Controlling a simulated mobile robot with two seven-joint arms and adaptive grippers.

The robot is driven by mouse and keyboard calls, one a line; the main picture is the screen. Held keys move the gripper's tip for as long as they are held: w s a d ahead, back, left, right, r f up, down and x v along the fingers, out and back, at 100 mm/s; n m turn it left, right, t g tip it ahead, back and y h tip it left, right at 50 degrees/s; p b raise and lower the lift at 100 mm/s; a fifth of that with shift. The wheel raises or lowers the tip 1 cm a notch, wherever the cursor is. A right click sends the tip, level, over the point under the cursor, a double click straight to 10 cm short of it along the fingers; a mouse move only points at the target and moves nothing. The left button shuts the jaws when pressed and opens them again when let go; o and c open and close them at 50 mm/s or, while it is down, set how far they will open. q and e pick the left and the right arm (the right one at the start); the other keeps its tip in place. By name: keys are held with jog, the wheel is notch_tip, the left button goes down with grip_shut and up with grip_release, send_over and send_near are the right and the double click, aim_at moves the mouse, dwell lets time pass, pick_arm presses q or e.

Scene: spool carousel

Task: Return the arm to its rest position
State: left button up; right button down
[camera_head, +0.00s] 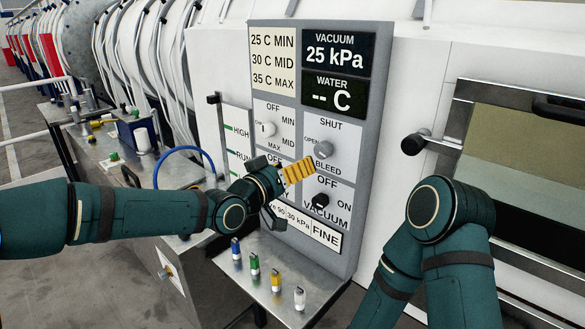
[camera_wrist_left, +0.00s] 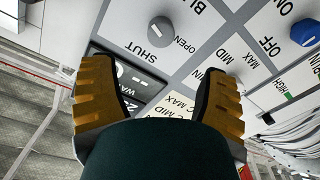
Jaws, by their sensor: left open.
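My left arm (camera_head: 150,212) reaches in from the left in the head view. Its gripper (camera_head: 298,170) has yellow ribbed fingers in front of the control panel (camera_head: 290,95), left of the grey SHUT/OPEN/BLEED knob (camera_head: 325,148). In the left wrist view the gripper (camera_wrist_left: 159,88) is open, with its fingers wide apart and nothing between them. The grey knob (camera_wrist_left: 161,31) shows beyond the fingertips there. I cannot tell whether a finger touches the panel. My right arm (camera_head: 440,225) is bent at the right; its gripper is out of view.
The VACUUM display (camera_head: 334,54) reads 25 kPa; the WATER display (camera_head: 333,97) reads "-- C". Several coloured small items stand on a metal shelf (camera_head: 262,292) below. A handle (camera_head: 415,143) projects at right.

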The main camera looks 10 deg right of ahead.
pick_arm(q)
jog(key=s+a+f+n+g+y, duration=0.1)
jog(key=s+a+f+y, duration=0.15)
jog(key=f, duration=0.75)
jog(key=s+a+f+n+g+y, duration=0.1)
jog(key=s+a+f+g+y, duration=0.2)
jog(key=f, duration=0.6)
jog(key=s+a+f+n+y, duration=0.15)
jog(key=a+f, duration=0.25)
jog(key=f, duration=0.6)
jog(key=s+a+f+n+g+y, duration=0.1)
jog(key=s+a+f+g, duration=0.2)
jog(key=s+a+f, duration=0.3)
jog(key=s+a+f+n+g+y, duration=0.2)
jog(key=s+a+f, duration=0.3)
jog(key=s+f, duration=0.4)
jog(key=s, duration=0.4)
jog(key=shift+s+a+g, duration=0.25)
jog(key=shift+a+g, duration=0.1)
jog(key=shift+g, duration=0.05)
dwell(2.8)
